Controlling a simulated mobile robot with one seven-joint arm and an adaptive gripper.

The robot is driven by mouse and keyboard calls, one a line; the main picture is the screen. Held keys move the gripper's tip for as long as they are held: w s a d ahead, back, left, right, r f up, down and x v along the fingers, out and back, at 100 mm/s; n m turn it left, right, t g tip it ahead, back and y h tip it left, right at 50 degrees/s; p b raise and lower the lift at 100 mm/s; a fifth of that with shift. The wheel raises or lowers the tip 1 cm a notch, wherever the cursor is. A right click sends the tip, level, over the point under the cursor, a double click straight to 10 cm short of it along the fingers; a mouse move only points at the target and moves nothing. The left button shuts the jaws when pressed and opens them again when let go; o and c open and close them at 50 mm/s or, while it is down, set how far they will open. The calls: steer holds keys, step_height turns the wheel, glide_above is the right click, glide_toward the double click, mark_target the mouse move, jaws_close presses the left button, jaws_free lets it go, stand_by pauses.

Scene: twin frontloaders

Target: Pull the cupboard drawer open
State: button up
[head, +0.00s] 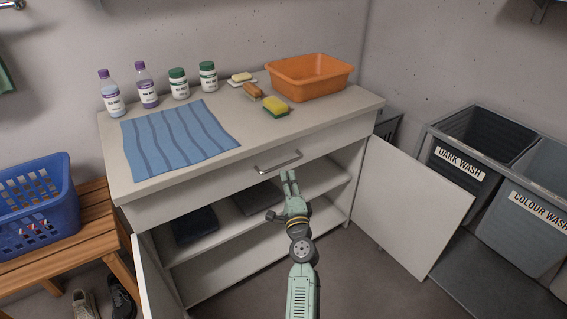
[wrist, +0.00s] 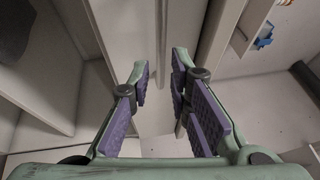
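The cupboard drawer (head: 205,193) is a wide pale front just under the countertop, and it looks shut. Its metal bar handle (head: 278,163) is at the middle of the front. My gripper (head: 289,176) is just below and to the right of the handle in the head view, in front of the open cupboard; I cannot tell whether it touches the handle. In the wrist view the purple-padded fingers (wrist: 160,85) are apart with a clear gap and nothing visibly held. I cannot make out the handle in the wrist view.
Both cupboard doors are open; the right door (head: 415,207) swings out beside my arm. Dark folded items lie on the shelf. The countertop holds a blue striped cloth (head: 178,141), bottles, jars, sponges and an orange basin (head: 310,76). Laundry bins (head: 490,175) stand right, a bench (head: 75,235) left.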

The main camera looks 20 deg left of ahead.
mark_target(284, 165)
steer(key=x, duration=0.7)
steer(key=shift+r, duration=0.1)
steer(key=shift+s, duration=0.1)
steer(key=shift+c, duration=0.6)
jaws_close()
